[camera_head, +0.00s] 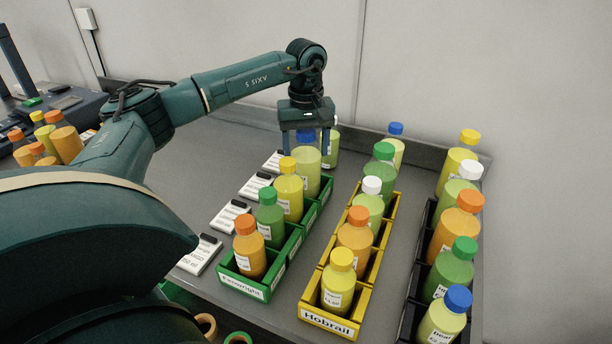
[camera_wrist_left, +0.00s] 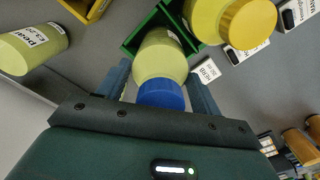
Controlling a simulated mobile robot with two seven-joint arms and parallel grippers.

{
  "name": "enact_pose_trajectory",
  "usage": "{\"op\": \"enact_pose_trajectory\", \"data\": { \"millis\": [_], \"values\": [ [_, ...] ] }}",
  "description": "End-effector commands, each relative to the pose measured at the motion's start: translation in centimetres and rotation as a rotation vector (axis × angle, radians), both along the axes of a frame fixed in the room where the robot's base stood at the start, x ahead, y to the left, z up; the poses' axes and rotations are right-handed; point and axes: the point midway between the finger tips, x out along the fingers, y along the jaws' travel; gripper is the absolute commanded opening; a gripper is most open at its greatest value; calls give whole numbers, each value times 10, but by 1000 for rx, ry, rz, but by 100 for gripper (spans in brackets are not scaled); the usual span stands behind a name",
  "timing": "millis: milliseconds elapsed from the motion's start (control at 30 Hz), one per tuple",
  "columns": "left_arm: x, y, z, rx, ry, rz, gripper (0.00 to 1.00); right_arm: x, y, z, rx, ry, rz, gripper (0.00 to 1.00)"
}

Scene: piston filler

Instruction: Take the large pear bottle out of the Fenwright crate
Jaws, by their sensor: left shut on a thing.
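The Fenwright crate (camera_head: 244,288) is a green row of compartments; its back end also shows in the left wrist view (camera_wrist_left: 133,44). The large pear bottle (camera_head: 308,172) is pale green with a blue cap, at the crate's back end. My left gripper (camera_head: 307,143) points down over it from behind, one finger on each side, shut on it. In the left wrist view the bottle (camera_wrist_left: 158,57) is between the fingers, its lower end at the green compartment. I cannot tell whether its base is raised. My right gripper is not in view.
Yellow (camera_head: 288,190), green (camera_head: 269,217) and orange (camera_head: 250,249) bottles stand ahead of it in the crate. A pale green bottle (camera_head: 332,148) stands close behind. The yellow Hobrail crate (camera_head: 328,321) and a black crate (camera_head: 408,318) stand to the right. White label cards (camera_head: 230,216) line the left.

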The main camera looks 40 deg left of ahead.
Motion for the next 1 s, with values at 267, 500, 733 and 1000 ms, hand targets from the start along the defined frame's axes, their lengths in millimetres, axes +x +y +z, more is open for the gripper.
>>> {"op": "enact_pose_trajectory", "data": {
  "millis": [267,500,733,1000],
  "values": [
    [0,0,0,0,0,0,37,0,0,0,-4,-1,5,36],
    [0,0,0,0,0,0,18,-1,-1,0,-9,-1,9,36],
    [0,0,2,-1,-3,0,0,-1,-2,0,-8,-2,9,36],
    [1,0,6,-1,-4,0,0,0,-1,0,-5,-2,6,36]
  ]
}}
